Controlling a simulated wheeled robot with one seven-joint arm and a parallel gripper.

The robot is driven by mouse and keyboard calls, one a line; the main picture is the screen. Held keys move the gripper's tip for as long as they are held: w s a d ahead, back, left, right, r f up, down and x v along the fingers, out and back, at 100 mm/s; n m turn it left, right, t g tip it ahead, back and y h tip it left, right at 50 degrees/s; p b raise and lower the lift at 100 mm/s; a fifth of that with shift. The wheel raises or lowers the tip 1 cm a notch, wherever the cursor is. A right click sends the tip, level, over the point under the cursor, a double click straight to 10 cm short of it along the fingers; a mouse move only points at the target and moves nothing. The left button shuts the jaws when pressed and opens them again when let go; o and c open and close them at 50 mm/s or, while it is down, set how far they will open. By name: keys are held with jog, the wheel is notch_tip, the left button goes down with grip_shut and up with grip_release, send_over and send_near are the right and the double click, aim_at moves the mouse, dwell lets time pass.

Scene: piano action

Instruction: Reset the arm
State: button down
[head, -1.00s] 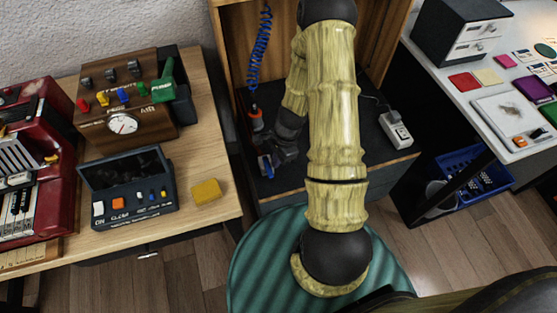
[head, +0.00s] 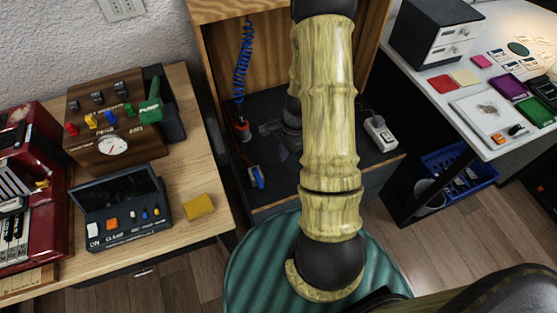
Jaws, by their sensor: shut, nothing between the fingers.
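A red-orange tool (head: 243,131) hangs on a blue coiled cord (head: 242,62) to the left of the gripper. A blue-ended item (head: 257,177) stands at the floor's front left, apart from the gripper.
A white power strip (head: 380,133) lies right of my arm. The left table holds a control box (head: 120,213), a wooden gauge panel (head: 115,130), a yellow block (head: 199,207) and a red accordion (head: 45,160). A white table with a blue crate (head: 460,170) below is right.

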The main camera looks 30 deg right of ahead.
jog(key=shift+v, duration=1.15)
jog(key=shift+a, duration=0.1)
jog(key=s+a+r+n+t+h, duration=0.1)
jog(key=s+a+r+n, duration=0.1)
jog(key=a+r+n, duration=0.35)
jog(key=s+a+r+n+t+h, duration=0.1)
jog(key=s+a+r+n, duration=0.15)
jog(key=r+n, duration=0.45)
jog(key=s+a+r+n+t+h, duration=0.1)
jog(key=s+a+r+n, duration=0.25)
jog(key=r, duration=0.35)
jog(key=w+p+v, duration=0.1)
jog(key=p+v, duration=0.7)
jog(key=w+p+v, duration=0.2)
jog(key=p+v, duration=0.6)
jog(key=p, duration=0.1)
jog(key=shift+w+d+r+n+p, duration=0.3)
jog(key=shift+w+d+r, duration=0.3)
jog(key=shift+w, duration=0.15)
jog(key=shift+f, duration=0.1)
jog(key=shift+d, duration=0.1)
